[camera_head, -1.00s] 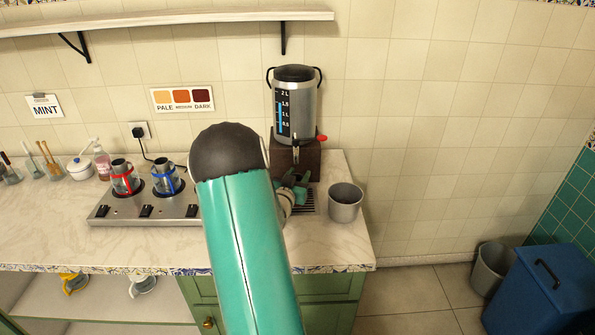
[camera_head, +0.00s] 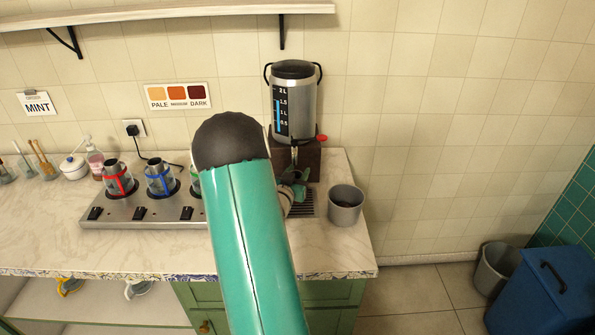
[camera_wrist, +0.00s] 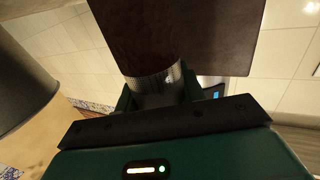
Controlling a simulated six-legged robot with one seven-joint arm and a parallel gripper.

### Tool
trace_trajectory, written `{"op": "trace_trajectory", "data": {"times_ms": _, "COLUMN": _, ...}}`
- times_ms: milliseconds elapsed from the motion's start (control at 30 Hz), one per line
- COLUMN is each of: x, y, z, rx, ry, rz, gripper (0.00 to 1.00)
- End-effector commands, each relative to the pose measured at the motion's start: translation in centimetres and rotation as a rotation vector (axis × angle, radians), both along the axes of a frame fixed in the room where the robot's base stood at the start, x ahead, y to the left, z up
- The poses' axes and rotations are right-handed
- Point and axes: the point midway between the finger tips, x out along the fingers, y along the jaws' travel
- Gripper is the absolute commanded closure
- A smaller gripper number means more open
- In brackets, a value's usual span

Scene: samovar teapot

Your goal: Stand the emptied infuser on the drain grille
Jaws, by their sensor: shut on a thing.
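My gripper (camera_head: 296,188) is mostly hidden behind my own arm in the head view, over or beside the drain grille (camera_head: 308,204) in front of the urn. In the wrist view my gripper (camera_wrist: 160,97) is shut on the infuser (camera_wrist: 156,82), a metal cylinder with a perforated side. The infuser's far end and contents are hidden. I cannot tell whether it touches the grille. The steel urn (camera_head: 293,107) with a level scale stands on a dark brown block (camera_head: 308,160), which fills the upper middle of the wrist view (camera_wrist: 185,35).
A grey bin (camera_head: 345,206) stands just right of the grille, close to my gripper; it shows at the wrist view's left (camera_wrist: 22,85). A warmer plate (camera_head: 150,213) with glass pots is left of my arm. The counter's right edge is near the bin.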

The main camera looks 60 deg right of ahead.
Motion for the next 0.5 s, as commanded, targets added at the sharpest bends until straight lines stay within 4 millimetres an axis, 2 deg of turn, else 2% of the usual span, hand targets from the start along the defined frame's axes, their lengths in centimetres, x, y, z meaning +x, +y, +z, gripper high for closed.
{"op": "trace_trajectory", "data": {"times_ms": 367, "x": -0.02, "y": 0.42, "z": -0.43, "rx": 0.001, "ry": 0.000, "rz": 0.000, "gripper": 1.00}}
{"op": "trace_trajectory", "data": {"times_ms": 400, "x": -0.01, "y": 0.42, "z": -0.37, "rx": 0.001, "ry": -0.001, "rz": 0.000, "gripper": 0.53}}
{"op": "trace_trajectory", "data": {"times_ms": 467, "x": 0.00, "y": 0.41, "z": -0.37, "rx": 0.001, "ry": -0.001, "rz": 0.000, "gripper": 0.42}}
{"op": "trace_trajectory", "data": {"times_ms": 500, "x": 0.00, "y": 0.39, "z": -0.37, "rx": 0.001, "ry": -0.001, "rz": 0.000, "gripper": 0.39}}
